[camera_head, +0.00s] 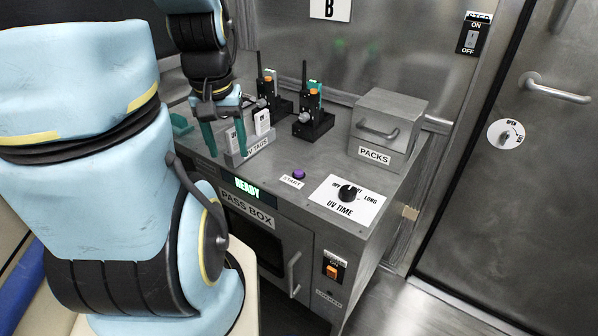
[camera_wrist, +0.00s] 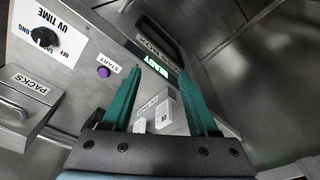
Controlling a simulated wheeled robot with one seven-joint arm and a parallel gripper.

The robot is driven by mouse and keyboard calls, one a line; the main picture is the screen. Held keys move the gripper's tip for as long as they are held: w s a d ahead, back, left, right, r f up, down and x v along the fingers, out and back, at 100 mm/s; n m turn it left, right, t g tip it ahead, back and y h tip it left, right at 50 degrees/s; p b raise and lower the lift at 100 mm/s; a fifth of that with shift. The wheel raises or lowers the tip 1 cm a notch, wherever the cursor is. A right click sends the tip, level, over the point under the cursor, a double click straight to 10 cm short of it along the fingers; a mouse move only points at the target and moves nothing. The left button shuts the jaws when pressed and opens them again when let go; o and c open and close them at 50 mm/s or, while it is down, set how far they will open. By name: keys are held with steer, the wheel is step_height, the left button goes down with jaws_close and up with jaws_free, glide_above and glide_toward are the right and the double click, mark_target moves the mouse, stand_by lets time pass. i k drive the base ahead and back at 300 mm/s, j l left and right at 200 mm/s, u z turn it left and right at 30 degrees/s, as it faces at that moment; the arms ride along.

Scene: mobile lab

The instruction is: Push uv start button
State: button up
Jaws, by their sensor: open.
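The purple start button (camera_head: 299,174) sits on the top of the grey pass box (camera_head: 318,242), beside a START label. It also shows in the wrist view (camera_wrist: 103,72), left of my fingers. My gripper (camera_head: 226,138) is open, with its two teal fingers pointing down by the tag holder, left of and apart from the button. Both fingers (camera_wrist: 160,72) show in the wrist view with nothing gripped between them. The lit display (camera_head: 248,190) on the box's front edge reads READY.
The black UV TIME dial (camera_head: 347,193) is right of the button. A PACKS box (camera_head: 388,128) stands behind it. White tags in a holder (camera_head: 244,157) are near my fingers, and radios in black stands (camera_head: 313,124) are behind. The surface around the button is clear.

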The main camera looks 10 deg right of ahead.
mark_target(298, 173)
steer(key=k, duration=1.25)
steer(key=u, duration=1.7)
steer(key=k+l, duration=0.1)
steer(key=l, duration=0.75)
steer(key=k+l, duration=0.15)
steer(key=l, duration=0.3)
